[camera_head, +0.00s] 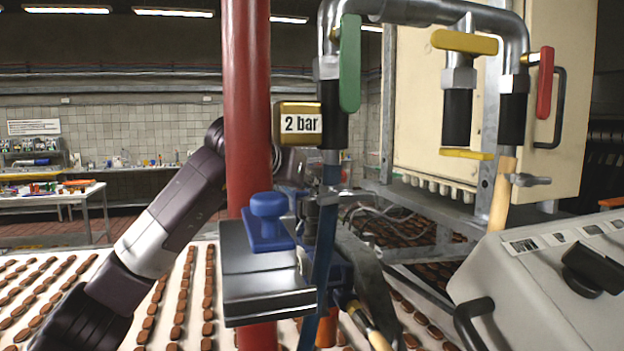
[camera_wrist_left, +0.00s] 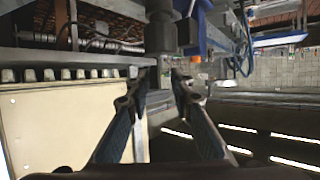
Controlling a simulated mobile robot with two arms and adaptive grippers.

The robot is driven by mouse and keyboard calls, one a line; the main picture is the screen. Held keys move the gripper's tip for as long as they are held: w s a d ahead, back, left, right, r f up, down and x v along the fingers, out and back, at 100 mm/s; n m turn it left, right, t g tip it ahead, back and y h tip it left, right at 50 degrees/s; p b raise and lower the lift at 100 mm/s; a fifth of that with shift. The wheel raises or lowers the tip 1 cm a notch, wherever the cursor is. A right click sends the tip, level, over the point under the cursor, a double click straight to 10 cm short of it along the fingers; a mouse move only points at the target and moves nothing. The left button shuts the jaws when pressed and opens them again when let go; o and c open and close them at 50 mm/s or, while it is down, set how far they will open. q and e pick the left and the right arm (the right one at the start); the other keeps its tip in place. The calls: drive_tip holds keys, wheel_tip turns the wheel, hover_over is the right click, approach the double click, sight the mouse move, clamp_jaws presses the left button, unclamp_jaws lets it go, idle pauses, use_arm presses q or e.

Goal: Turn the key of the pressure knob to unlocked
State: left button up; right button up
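A dark cylinder (camera_wrist_left: 160,32) lies just beyond the fingertips, beside blue parts (camera_wrist_left: 196,22). My right gripper is not in view.
The red pillar (camera_head: 248,110) stands close to my left arm. A cream cabinet (camera_head: 425,110) and grey console (camera_head: 540,265) stand right.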

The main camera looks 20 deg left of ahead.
sight(311, 199)
use_arm(q)
drive_tip(key=x, duration=0.3)
drive_tip(key=shift+w+a+f+p, duration=0.1)
drive_tip(key=shift+a+p, duration=0.05)
drive_tip(key=shift+p, duration=0.15)
drive_tip(key=shift+w+f, duration=0.15)
drive_tip(key=shift+w, duration=0.15)
drive_tip(key=shift+s, duration=0.2)
clamp_jaws()
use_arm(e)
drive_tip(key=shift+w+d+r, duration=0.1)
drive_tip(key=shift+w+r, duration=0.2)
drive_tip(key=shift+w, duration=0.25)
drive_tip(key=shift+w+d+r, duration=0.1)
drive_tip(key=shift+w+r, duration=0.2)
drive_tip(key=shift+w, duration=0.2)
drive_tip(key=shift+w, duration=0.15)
